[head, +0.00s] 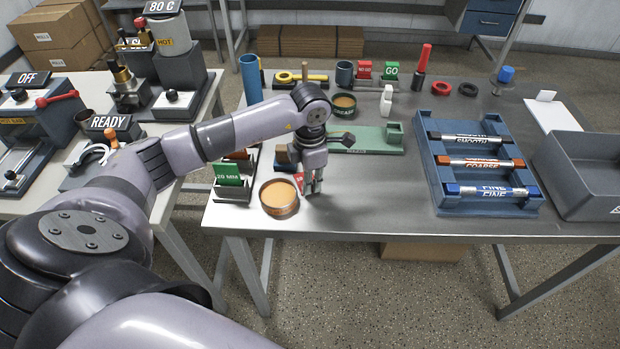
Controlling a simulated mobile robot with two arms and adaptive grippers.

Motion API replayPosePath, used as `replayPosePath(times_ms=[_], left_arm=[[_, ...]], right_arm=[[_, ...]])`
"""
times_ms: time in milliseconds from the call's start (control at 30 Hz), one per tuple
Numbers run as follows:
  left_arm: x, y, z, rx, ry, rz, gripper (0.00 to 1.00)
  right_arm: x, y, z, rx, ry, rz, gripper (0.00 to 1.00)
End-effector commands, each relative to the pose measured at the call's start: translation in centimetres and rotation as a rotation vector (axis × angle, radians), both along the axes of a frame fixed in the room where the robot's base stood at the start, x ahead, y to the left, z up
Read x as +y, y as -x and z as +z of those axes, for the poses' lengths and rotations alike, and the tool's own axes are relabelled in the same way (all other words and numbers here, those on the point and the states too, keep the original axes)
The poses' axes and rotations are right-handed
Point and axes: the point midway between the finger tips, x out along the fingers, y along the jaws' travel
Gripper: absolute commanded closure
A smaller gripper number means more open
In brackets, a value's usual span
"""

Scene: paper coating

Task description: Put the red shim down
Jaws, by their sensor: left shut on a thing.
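My left gripper (313,186) points down close above the front left part of the metal table (365,208). It is shut on a small red shim (299,181), which shows at the left side of the fingers and is partly hidden by them. I cannot tell whether the shim touches the table. A round tin with tan contents (279,198) stands just left of the gripper. Left of the tin is a dark slotted holder with a green "20 MM" shim (228,174). My right gripper is not in view.
A green fixture (370,139) lies behind the gripper. A blue rack (460,199) with several labelled rods and a grey bin (583,180) are at the right. Small red and green "GO" blocks (391,70) stand at the back. The table between gripper and rack is clear.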

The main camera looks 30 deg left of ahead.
Motion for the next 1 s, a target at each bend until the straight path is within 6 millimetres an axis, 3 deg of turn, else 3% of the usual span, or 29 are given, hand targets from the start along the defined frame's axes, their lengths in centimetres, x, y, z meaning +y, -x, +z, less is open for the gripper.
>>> replayPosePath(times_ms=[233,267,533,833,1000], left_arm=[[0.0,0.0,-0.4,-0.001,-0.001,0.000,1.00],[0.0,0.0,-0.2,-0.001,-0.001,0.000,0.85],[0.0,0.0,-0.2,0.000,0.000,0.001,0.67],[0.0,0.0,-0.1,0.000,0.000,0.001,0.67],[0.1,-0.2,1.2,-0.005,-0.001,0.002,0.67]], right_arm=[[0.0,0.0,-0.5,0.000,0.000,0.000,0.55],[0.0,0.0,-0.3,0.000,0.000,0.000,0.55],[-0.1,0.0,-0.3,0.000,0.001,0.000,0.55],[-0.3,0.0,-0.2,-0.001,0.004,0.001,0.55],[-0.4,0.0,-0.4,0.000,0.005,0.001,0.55]])
